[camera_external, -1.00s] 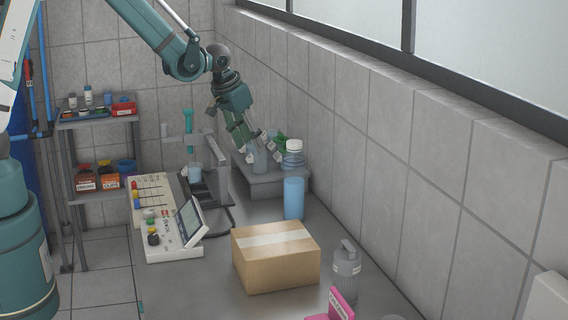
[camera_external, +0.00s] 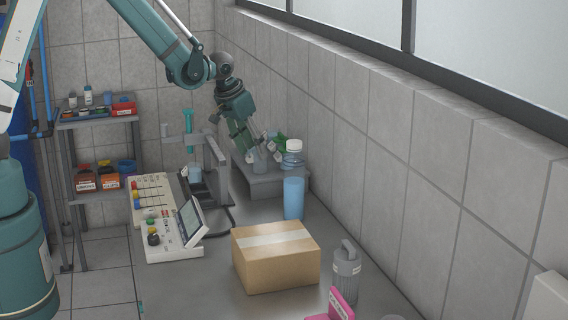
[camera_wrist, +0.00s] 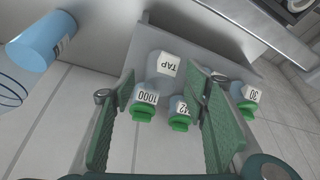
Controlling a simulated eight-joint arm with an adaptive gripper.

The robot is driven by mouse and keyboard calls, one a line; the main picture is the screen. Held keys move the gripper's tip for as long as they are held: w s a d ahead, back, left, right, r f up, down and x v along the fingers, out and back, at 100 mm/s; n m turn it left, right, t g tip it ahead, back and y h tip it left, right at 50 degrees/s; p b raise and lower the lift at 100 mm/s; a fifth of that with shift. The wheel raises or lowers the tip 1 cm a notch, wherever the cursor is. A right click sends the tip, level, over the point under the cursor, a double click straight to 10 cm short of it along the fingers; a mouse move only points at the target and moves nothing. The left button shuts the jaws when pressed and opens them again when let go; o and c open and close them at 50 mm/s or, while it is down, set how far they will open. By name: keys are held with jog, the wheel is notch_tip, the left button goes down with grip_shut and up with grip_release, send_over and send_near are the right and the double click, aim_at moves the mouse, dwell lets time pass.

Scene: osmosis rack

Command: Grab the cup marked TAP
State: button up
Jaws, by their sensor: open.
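The cup marked TAP (camera_wrist: 164,67) stands on the grey rack in the wrist view, its white label facing the camera. Containers labelled 1000 (camera_wrist: 145,99) and 12 (camera_wrist: 180,106), with green parts, are nearer the camera. One labelled 30 (camera_wrist: 248,95) is to the right, outside the fingers. My gripper (camera_wrist: 155,88) is open, and the TAP cup shows between and beyond its green fingers. In the external view, my gripper (camera_external: 255,152) is low over the rack at the back; a greyish cup (camera_external: 260,161) shows by its fingertips, its label unreadable.
A clear bottle with a white cap (camera_external: 293,150) and a blue cylinder (camera_external: 293,199) stand right of the rack. A grey upright stand (camera_external: 216,175) is left of it. A cardboard box (camera_external: 275,258) lies nearer. The tiled wall is close on the right.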

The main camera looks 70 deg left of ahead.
aim_at(258, 160)
jog(key=shift+f, duration=0.15)
jog(key=shift+x, duration=2.5)
jog(key=c, duration=0.8)
